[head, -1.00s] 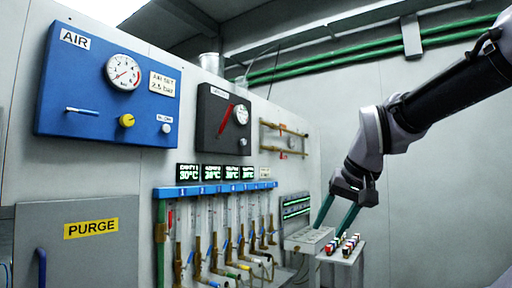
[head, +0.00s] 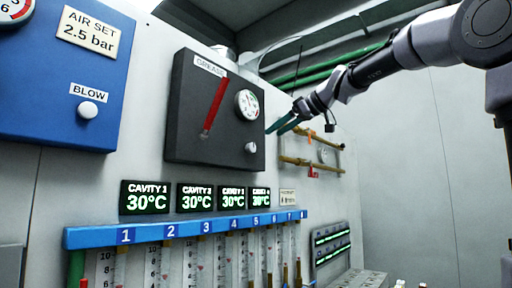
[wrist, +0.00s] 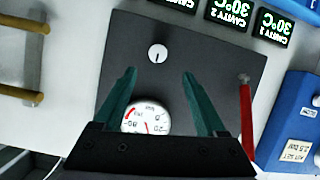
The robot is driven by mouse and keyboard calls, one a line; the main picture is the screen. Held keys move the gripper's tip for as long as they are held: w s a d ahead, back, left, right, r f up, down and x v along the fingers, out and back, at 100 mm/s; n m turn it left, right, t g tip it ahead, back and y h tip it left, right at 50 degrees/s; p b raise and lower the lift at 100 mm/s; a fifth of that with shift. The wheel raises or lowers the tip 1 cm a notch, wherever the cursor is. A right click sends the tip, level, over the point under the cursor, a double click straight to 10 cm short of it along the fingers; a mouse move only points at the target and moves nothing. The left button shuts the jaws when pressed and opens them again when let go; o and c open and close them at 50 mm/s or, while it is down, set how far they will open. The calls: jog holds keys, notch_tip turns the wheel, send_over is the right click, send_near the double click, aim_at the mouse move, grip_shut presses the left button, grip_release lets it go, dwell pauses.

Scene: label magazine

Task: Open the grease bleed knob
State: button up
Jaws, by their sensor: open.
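The dark grease panel (head: 190,130) hangs on the wall. A small white round knob (head: 251,147) sits at its lower right; I take it as the grease bleed knob, with no readable label beside it. In the wrist view the knob (wrist: 158,53) has a dark mark line and lies just beyond my fingertips, roughly centred between them. My gripper (head: 282,125) is open, its green fingers apart and empty, just right of the panel in the head view. In the wrist view my gripper (wrist: 158,75) is in front of the panel, not touching the knob.
A round gauge (head: 247,105) and a red lever (head: 213,108) are on the same panel. Brass pipes (head: 308,163) run to its right. Cavity displays (head: 190,197) and a blue manifold (head: 185,230) lie below. The blue air panel (head: 60,80) is at left.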

aim_at(254, 147)
jog(key=x, duration=1)
jog(key=shift+w+f, duration=0.1)
jog(key=shift+w, duration=0.2)
grip_shut()
